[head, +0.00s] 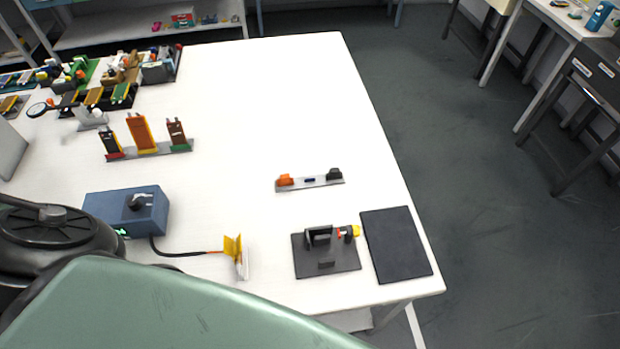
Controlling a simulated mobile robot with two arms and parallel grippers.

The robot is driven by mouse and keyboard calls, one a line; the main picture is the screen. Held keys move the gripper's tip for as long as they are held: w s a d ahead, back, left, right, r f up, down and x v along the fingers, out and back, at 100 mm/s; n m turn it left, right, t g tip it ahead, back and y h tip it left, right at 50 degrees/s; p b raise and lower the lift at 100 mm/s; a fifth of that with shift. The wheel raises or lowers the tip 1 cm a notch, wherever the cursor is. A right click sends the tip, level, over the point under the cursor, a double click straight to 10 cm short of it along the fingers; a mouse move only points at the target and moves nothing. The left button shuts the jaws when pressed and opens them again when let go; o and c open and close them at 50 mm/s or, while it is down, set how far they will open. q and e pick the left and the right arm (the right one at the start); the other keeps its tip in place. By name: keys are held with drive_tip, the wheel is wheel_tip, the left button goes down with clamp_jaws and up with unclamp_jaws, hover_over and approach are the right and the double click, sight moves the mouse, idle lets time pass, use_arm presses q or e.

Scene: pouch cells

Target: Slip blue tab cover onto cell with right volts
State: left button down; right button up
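A small dark blue piece (310,180), which looks like the blue tab cover, sits mid-way on a grey strip (324,183), between an orange cover (285,180) and a black cover (334,174). Three cells stand upright in a rack at the left: a dark one with a red base (112,145), a taller orange-brown one with a yellow base (141,133) and a brown one with a green base (177,133). A blue meter box (127,208) with a knob shows green digits too small to read. Neither gripper is in view.
A cable runs from the meter to a yellow clip-like holder (233,248). A dark fixture (340,262) with a yellow-red knob stands beside a black mat (397,245) near the right edge. Clutter (110,80) fills the far left. The white table's middle (260,110) is clear.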

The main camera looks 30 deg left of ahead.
use_arm(q)
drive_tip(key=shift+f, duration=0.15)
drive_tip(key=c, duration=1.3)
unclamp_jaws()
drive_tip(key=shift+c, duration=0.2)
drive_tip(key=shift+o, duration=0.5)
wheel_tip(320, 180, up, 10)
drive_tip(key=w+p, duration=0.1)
drive_tip(key=p, duration=0.6)
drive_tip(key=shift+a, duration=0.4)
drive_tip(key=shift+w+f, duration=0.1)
